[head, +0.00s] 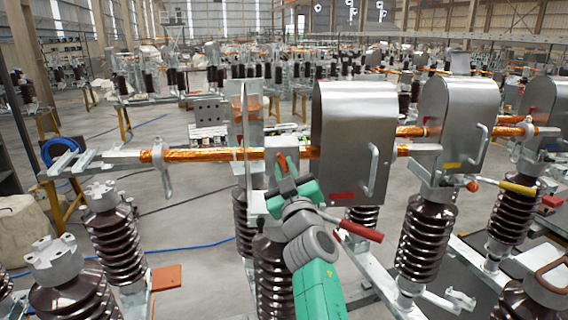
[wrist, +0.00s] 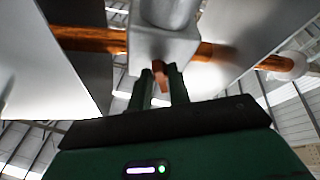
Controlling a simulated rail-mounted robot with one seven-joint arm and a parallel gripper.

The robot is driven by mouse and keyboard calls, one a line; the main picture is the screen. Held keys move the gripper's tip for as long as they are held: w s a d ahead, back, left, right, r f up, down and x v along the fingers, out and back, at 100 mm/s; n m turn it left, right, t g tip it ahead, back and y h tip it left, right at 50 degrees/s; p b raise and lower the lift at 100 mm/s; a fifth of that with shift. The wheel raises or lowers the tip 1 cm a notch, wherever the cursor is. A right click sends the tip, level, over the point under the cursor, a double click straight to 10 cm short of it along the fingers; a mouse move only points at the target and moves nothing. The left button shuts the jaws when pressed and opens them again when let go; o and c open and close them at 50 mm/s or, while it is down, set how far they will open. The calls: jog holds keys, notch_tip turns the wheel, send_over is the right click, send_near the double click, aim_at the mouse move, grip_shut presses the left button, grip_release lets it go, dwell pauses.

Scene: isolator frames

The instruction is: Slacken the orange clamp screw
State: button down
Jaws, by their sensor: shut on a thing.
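The orange clamp screw (wrist: 159,74) sits between my gripper's two dark fingers in the wrist view, under a grey metal clamp block (wrist: 163,46). My gripper (wrist: 162,84) is shut on the screw, and the fingertips hide part of it. In the head view, my gripper (head: 287,166) reaches up from below to the clamp block (head: 287,143) on the copper-coloured bar (head: 215,155). The screw is too small and too covered there to make out clearly.
A large curved metal cover (head: 352,130) with a handle stands just right of my gripper. A thin upright plate (head: 246,125) stands to its left. Brown ribbed insulators (head: 112,240) stand in front and around. A red-handled lever (head: 360,231) lies close to my wrist.

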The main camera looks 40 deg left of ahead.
jog(key=n+g, duration=0.1)
jog(key=n, duration=0.1)
jog(key=n+g+p, duration=0.1)
jog(key=n, duration=0.1)
jog(key=n+p, duration=0.1)
jog(key=n, duration=0.1)
jog(key=shift+w+d+r+g+y, duration=0.15)
jog(key=shift+r+g+y, duration=0.15)
jog(key=shift+g, duration=0.1)
jog(key=shift+n+g+p, duration=0.7)
jog(key=shift+n+p, duration=0.15)
jog(key=shift+n, duration=1.25)
jog(key=c, duration=1.3)
grip_release()
jog(key=b+v, duration=0.1)
jog(key=v, duration=0.6)
jog(key=shift+d+r, duration=0.1)
jog(key=shift+d, duration=0.25)
